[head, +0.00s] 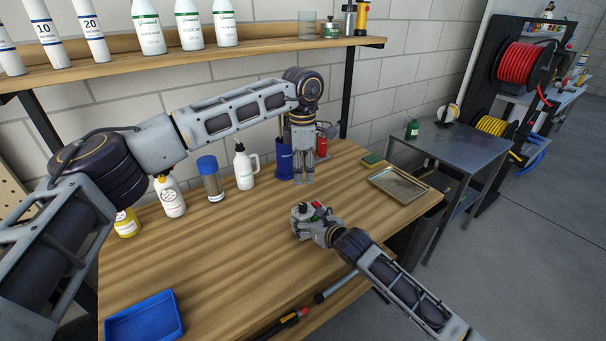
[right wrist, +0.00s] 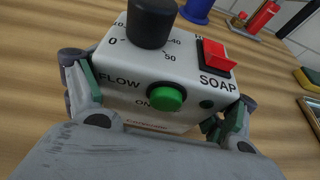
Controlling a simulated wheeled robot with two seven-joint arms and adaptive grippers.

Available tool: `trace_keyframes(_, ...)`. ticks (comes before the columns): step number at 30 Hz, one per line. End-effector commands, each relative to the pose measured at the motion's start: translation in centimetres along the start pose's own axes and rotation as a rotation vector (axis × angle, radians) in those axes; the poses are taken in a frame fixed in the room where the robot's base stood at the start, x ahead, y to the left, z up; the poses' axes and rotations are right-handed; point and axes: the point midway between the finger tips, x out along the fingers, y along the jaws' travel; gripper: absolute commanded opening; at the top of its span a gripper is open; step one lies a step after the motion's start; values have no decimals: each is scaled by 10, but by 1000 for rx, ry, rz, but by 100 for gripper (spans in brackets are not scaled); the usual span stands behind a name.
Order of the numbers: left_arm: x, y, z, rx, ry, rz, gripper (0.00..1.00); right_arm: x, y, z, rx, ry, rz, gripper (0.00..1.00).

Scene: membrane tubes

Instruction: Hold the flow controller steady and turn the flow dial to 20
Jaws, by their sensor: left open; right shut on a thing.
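The flow controller (right wrist: 140,75) is a pale box on the wooden bench. In the right wrist view it carries a black flow dial (right wrist: 152,22) with a printed scale, a green button (right wrist: 166,97) and a red SOAP switch (right wrist: 218,54). The dial's pointer cannot be made out. My right gripper (right wrist: 160,112) is shut on the controller, one finger on each side. In the head view the controller (head: 306,213) is small, with my right gripper (head: 322,229) at its near side. My left gripper (head: 304,180) points down, open and empty, just behind and above the controller.
A blue cup (head: 284,160), a white spray bottle (head: 244,168) and a blue-capped jar (head: 210,180) stand behind. A metal tray (head: 398,185) and a green sponge (head: 372,160) lie to the right. A blue tray (head: 145,318) is at front left. The bench middle is clear.

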Motion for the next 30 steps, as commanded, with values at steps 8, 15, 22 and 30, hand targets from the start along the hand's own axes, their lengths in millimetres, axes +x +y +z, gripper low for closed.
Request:
trace_keyframes(8, 0, 0, 0, 0, 0, 0, 46, 0, -1, -3, -1, 6, -2, 52)
trace_keyframes(15, 0, 0, 0, 0, 0, 0, 46, 0, 0, -2, -1, 3, -1, 100)
trace_keyframes(22, 0, 0, 0, 0, 0, 0, 46, 0, 0, -1, 0, 1, 0, 100)
trace_keyframes(30, 0, 0, 0, 0, 0, 0, 46, -4, 0, 0, 0, 0, 0, 100)
